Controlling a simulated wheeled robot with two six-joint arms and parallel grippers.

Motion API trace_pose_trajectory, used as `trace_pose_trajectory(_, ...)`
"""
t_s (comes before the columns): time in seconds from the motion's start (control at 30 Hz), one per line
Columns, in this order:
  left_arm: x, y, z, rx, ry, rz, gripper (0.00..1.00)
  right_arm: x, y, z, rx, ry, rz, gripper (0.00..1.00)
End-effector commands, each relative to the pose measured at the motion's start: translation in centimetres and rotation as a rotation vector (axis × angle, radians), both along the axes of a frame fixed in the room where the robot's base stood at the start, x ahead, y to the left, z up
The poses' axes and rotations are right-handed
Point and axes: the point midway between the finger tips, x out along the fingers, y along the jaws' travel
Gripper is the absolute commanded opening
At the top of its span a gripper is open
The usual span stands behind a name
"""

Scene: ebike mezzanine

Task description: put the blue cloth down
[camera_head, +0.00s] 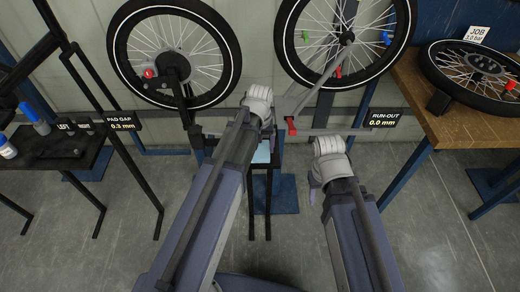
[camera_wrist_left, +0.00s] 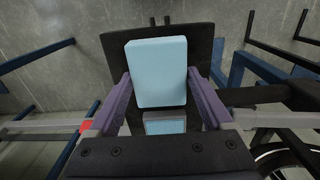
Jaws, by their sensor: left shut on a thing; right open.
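The blue cloth (camera_wrist_left: 157,72), a pale blue folded block, sits between the two purple fingers of my left gripper (camera_wrist_left: 160,85) in the left wrist view. My left gripper is shut on it. In the head view my left gripper (camera_head: 260,120) hides most of the cloth; a pale blue patch (camera_head: 263,153) shows just below the wrist. A dark flat top (camera_wrist_left: 118,45) lies beneath the cloth in the wrist view; I cannot tell whether they touch. My right gripper (camera_head: 316,180) is open, to the right, with its fingers mostly hidden behind the wrist.
Two upright bike wheels (camera_head: 172,58) (camera_head: 345,40) stand behind the arms. A wooden bench (camera_head: 440,100) with a flat-lying wheel (camera_head: 475,75) is at right. A black side table (camera_head: 75,160) with small bottles is at left. A red-ended bar (camera_head: 292,126) lies between the grippers.

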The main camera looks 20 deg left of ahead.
Motion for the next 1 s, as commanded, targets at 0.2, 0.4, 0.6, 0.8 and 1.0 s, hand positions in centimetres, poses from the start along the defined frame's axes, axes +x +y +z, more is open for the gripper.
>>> trace_pose_trajectory(0.2,0.0,0.0,-0.3,0.000,0.000,0.000,0.40,0.0,0.0,-0.3,0.000,0.000,0.000,0.50)
trace_pose_trajectory(0.4,0.0,0.0,-0.2,0.000,0.000,0.000,1.00,0.0,0.0,-0.2,0.000,0.000,0.000,0.50)
trace_pose_trajectory(0.6,0.0,0.0,-0.2,0.000,0.000,0.000,1.00,0.0,0.0,-0.2,0.000,0.000,0.000,0.50)
trace_pose_trajectory(0.8,0.0,0.0,0.3,0.000,0.000,0.000,1.00,0.0,0.0,0.3,0.000,0.000,0.000,0.50)
trace_pose_trajectory(1.0,0.0,0.0,2.0,0.000,0.000,0.000,1.00,0.0,0.0,2.0,0.000,0.000,0.000,0.50)
